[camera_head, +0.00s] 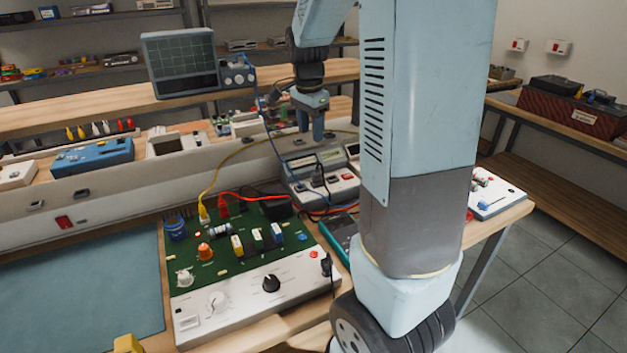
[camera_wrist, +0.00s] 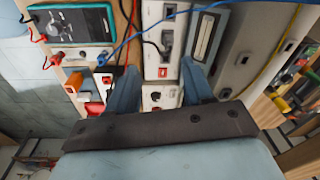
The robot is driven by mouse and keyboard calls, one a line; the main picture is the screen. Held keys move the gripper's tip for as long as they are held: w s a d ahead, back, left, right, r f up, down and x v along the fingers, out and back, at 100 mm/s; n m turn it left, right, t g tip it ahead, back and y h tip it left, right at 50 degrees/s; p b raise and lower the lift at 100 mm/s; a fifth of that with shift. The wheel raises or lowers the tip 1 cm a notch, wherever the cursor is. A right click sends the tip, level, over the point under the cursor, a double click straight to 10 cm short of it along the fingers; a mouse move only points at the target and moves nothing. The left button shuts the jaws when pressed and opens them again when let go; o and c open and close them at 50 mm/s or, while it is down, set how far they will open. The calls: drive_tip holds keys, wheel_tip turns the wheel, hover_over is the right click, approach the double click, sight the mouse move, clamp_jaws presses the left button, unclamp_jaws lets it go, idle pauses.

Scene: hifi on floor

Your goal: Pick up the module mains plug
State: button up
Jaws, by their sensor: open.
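A dark plug (camera_head: 318,177) stands in the front of a white bench unit (camera_head: 345,190) behind the green module board (camera_head: 250,245). It looks like the mains plug, but I cannot confirm that it belongs to the module. In the wrist view, a dark plug-like piece (camera_wrist: 166,42) with a black cable shows on the white unit, beyond the fingertips. My gripper (camera_head: 311,128) points down above the unit and apart from it. In the wrist view my gripper (camera_wrist: 160,82) is open, with nothing held between its fingers.
Yellow, red and blue cables run around the unit. A teal meter (camera_head: 341,238) lies right of the board. A blue mat (camera_head: 80,290) leaves room at left. An oscilloscope (camera_head: 181,62) stands on the shelf behind. A white box (camera_head: 494,194) sits near the bench's right end.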

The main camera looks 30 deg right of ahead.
sight(317, 172)
drive_tip(key=w+d+f+m, duration=0.1)
drive_tip(key=f, duration=0.4)
drive_tip(key=w+d+f, duration=0.1)
drive_tip(key=f, duration=0.5)
drive_tip(key=w+d+f+m, duration=0.1)
drive_tip(key=f, duration=0.5)
drive_tip(key=shift+w+d+f+m+g+h, duration=0.2)
drive_tip(key=shift+w+d+m+g+h, duration=0.1)
drive_tip(key=shift+d+g, duration=0.1)
drive_tip(key=shift+c, duration=0.3)
clamp_jaws()
